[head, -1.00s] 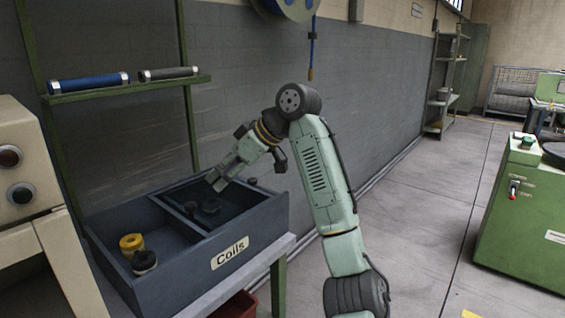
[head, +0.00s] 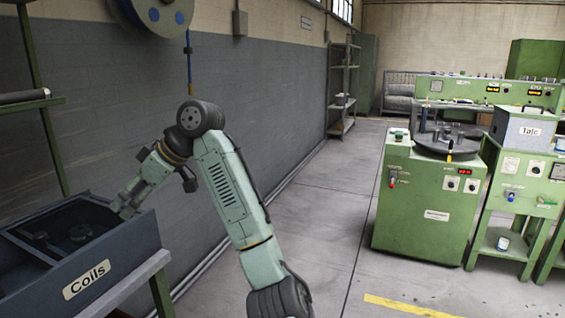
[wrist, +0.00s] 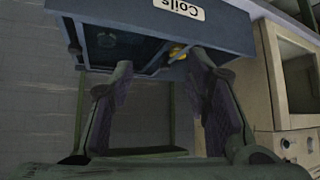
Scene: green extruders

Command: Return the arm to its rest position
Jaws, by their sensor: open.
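My arm (head: 228,190) is pale green with dark joints and is bent at its elbow. It reaches left, and my gripper (head: 122,208) is at the right end of the coils box in the head view. The blue-grey box (head: 120,252) bears a "Coils" label and has compartments with dark coils in them. In the wrist view my gripper (wrist: 160,85) has its two fingers well apart with nothing between them. The box (wrist: 222,30) shows upside down beyond the fingers, with a bit of a yellow coil (wrist: 178,52) visible.
The box rests on a grey stand (head: 125,287). A green shelf holds a dark roll (head: 25,96) at left. A green machine (head: 425,205) and a Talc box (head: 528,132) stand at right. A reel (head: 155,12) hangs above. The middle floor is open.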

